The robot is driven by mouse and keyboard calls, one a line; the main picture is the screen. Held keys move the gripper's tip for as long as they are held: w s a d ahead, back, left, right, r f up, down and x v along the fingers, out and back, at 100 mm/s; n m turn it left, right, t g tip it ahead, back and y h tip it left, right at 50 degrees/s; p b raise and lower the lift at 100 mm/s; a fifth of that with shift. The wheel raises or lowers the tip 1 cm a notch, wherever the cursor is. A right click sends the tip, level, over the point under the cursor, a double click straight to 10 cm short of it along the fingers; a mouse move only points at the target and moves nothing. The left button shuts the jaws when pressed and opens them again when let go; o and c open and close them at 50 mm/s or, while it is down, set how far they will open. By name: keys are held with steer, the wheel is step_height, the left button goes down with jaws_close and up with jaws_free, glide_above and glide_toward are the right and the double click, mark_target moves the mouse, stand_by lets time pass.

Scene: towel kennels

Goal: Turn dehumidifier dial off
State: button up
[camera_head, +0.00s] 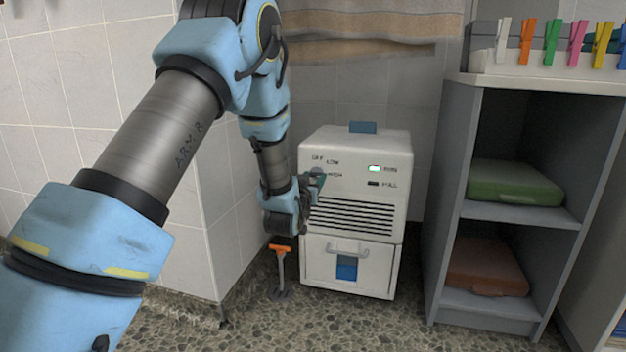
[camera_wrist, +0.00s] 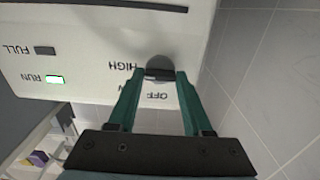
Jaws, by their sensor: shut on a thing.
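The white dehumidifier (camera_head: 345,256) stands on the pebbled floor against the tiled wall. Its grey dial shows between my fingertips in the wrist view (camera_wrist: 158,63), with the labels OFF, HIGH and a partly hidden one around it. The dial's dark grip bar lies between the fingers and points roughly toward HIGH. My gripper (camera_head: 316,184) is at the upper left of the front panel, its green fingers shut on the dial. The green RUN light (camera_head: 375,168) is lit and also shows in the wrist view (camera_wrist: 54,79). The FULL light (camera_head: 373,183) is dark.
An orange-handled tool (camera_head: 281,249) stands left of the dehumidifier. A tiled wall corner (camera_head: 208,200) is close to my arm. A towel (camera_head: 370,20) hangs above.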

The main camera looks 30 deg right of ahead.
jaws_close()
steer(key=n+p, duration=0.1)
steer(key=n, duration=0.3)
steer(key=shift+n, duration=0.3)
steer(key=n+p, duration=0.1)
steer(key=n, duration=0.3)
steer(key=shift+n, duration=0.3)
steer(key=n+p, duration=0.1)
steer(key=n, duration=0.3)
steer(key=shift+n, duration=0.3)
steer(key=shift+n+p, duration=0.95)
steer(key=shift+n, duration=1.15)
